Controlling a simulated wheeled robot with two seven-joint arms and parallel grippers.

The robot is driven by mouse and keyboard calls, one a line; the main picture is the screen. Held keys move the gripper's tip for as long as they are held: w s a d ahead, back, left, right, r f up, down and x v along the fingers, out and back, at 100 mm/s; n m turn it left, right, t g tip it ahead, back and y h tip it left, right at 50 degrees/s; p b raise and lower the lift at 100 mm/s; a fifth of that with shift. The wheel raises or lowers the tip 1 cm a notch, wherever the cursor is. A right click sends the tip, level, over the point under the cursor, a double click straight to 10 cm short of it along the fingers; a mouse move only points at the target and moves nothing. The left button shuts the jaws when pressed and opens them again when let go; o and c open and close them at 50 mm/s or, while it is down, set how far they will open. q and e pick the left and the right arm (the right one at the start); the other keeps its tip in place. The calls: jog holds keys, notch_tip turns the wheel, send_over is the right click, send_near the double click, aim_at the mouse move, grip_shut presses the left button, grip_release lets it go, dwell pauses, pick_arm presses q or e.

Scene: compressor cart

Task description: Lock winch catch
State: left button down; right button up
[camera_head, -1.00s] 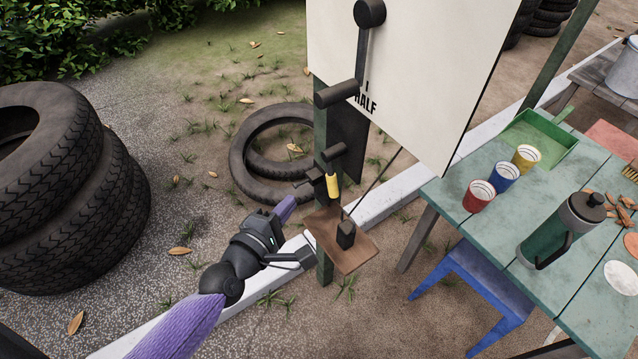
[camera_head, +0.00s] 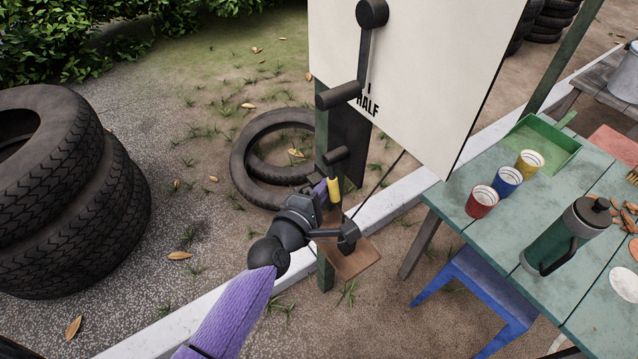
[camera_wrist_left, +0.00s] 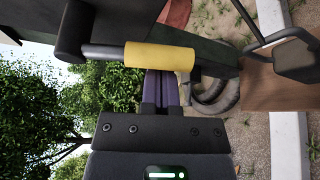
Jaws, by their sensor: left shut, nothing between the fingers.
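The winch stands on a green post (camera_head: 325,270) with a white board above it. A dark lever with a yellow sleeve (camera_head: 334,190), which looks like the catch, sits on the post above a small brown shelf (camera_head: 352,264). My left gripper (camera_head: 321,188) is shut and empty, right beside the yellow sleeve. In the left wrist view the purple fingers (camera_wrist_left: 161,85) point at the yellow sleeve (camera_wrist_left: 159,56) on its grey bar. Their tips end at its edge; I cannot tell whether they touch. My gripper and wrist hide part of the post and lever. My right gripper is out of view.
A dark crank handle (camera_head: 340,94) juts out above the lever, in front of the board (camera_head: 425,60). Stacked tyres (camera_head: 75,190) stand at left. A green table (camera_head: 480,235) with cups and a flask is at right, a blue stool (camera_head: 480,290) below it.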

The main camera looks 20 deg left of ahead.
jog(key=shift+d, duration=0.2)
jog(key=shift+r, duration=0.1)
pick_arm(q)
jog(key=s+d+r+n+g+h+p, duration=0.4)
jog(key=n+p, duration=0.6)
jog(key=p, duration=0.8)
jog(key=shift+d+r+g+h+p, duration=0.5)
jog(key=shift+r+g, duration=0.35)
jog(key=shift+g, duration=0.35)
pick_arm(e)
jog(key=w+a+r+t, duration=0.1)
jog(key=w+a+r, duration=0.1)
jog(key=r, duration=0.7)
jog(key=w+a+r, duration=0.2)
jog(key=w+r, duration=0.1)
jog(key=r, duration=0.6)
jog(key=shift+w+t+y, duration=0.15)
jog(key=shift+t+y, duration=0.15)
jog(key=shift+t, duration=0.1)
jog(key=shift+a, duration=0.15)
